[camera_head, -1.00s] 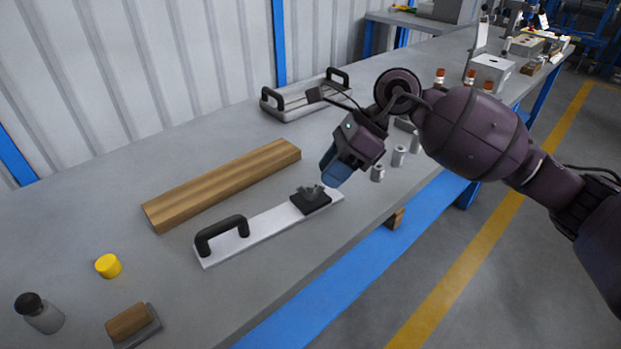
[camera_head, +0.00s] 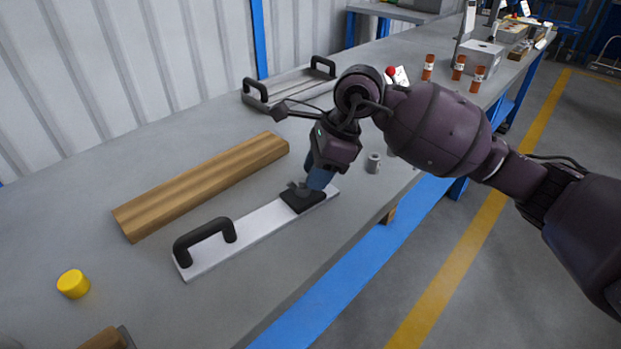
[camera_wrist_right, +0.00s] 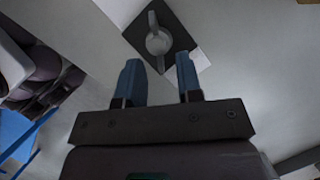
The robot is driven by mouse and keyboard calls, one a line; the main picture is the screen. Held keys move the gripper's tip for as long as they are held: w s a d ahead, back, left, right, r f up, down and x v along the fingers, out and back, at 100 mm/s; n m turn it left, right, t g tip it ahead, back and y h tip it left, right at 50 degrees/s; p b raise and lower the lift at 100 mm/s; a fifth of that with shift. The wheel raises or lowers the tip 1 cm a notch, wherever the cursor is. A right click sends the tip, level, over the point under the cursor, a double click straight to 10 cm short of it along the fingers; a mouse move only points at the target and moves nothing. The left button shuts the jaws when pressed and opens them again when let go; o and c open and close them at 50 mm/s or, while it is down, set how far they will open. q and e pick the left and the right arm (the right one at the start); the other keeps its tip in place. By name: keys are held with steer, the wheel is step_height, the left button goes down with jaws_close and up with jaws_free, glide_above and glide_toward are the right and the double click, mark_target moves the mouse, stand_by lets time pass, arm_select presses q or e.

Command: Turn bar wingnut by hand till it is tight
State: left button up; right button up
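The wingnut (camera_head: 297,189) is grey and sits on a black square block at the far end of a flat metal bar (camera_head: 250,232). The bar lies on the bench and has a black handle (camera_head: 205,240) at its near end. In the right wrist view the wingnut (camera_wrist_right: 158,42) shows from above, ahead of the fingertips and roughly between their lines. My right gripper (camera_head: 318,180) has blue fingers just beside the wingnut in the head view. In the wrist view the right gripper (camera_wrist_right: 159,72) is open, with nothing between its fingers. My left gripper is out of view.
A wooden beam (camera_head: 205,185) lies behind the bar. A second handled metal piece (camera_head: 290,85) lies farther back. A yellow cap (camera_head: 73,284) is at the left. A grey cylinder (camera_head: 373,163) stands right of my right gripper. The bench's front edge is close.

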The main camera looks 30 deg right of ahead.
steer(key=shift+w+a+f, duration=0.15)
steer(key=shift+a+f, duration=0.1)
steer(key=shift+f, duration=0.4)
